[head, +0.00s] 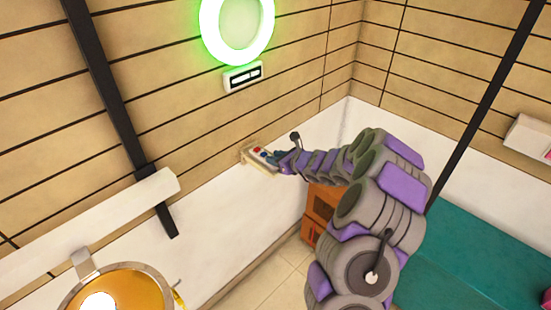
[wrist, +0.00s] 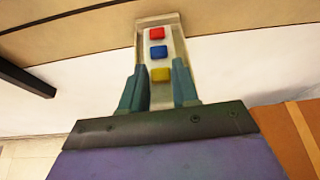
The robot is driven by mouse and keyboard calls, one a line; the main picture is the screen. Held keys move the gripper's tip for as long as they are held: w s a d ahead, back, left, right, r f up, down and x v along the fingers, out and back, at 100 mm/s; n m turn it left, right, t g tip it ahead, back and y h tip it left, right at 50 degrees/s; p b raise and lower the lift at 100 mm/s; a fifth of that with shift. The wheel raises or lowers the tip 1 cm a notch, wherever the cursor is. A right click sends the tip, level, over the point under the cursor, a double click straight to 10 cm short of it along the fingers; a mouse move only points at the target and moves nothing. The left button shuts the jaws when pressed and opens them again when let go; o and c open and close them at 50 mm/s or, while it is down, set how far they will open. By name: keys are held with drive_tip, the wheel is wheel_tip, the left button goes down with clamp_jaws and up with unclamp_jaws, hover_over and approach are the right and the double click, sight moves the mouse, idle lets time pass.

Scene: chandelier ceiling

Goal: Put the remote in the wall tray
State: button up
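I cannot tell for sure that this is the wall tray.
A white shelf-like bar (head: 90,228) runs along the left wall, beside a dark post (head: 112,95). A glowing green ring (head: 237,25) is above. An orange round lamp-like thing (head: 125,288) is lower left. A brown box (head: 318,212) and a teal surface (head: 470,255) are below.

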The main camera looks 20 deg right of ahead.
drive_tip(key=o, duration=0.3)
drive_tip(key=shift+d, duration=0.15)
drive_tip(key=shift+p+v, duration=1.2)
drive_tip(key=shift+v, duration=4.8)
